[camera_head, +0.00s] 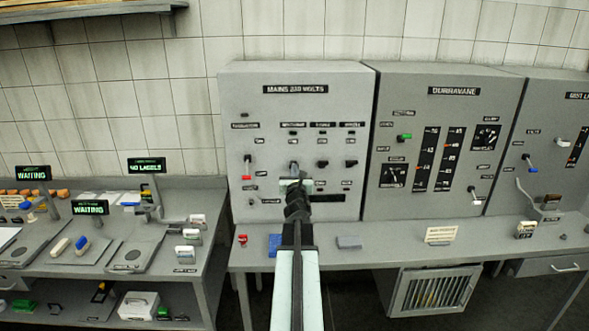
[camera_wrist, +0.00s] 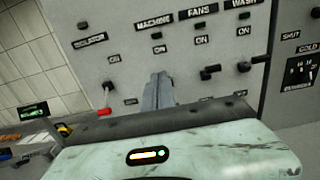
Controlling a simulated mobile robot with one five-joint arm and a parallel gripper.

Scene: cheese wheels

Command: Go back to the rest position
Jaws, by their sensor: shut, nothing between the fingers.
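My arm reaches forward from the bottom middle of the head view, and my gripper (camera_head: 295,183) is in front of the lower part of the grey mains panel (camera_head: 330,100). In the wrist view my gripper (camera_wrist: 158,85) is shut, with its fingers together and nothing seen between them. The fingers point at the panel below the machine label and hide the part of it behind them. I cannot tell whether they touch it. The isolator lever (camera_head: 247,168) with a red tip is left of my gripper; it also shows in the wrist view (camera_wrist: 105,100).
Black switches (camera_head: 351,163) are right of my gripper. A second panel (camera_head: 440,100) with gauges stands farther right. On the bench below lie a blue block (camera_head: 275,245), a grey block (camera_head: 348,242) and a label card (camera_head: 441,235). A left bench holds lit signs (camera_head: 146,165).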

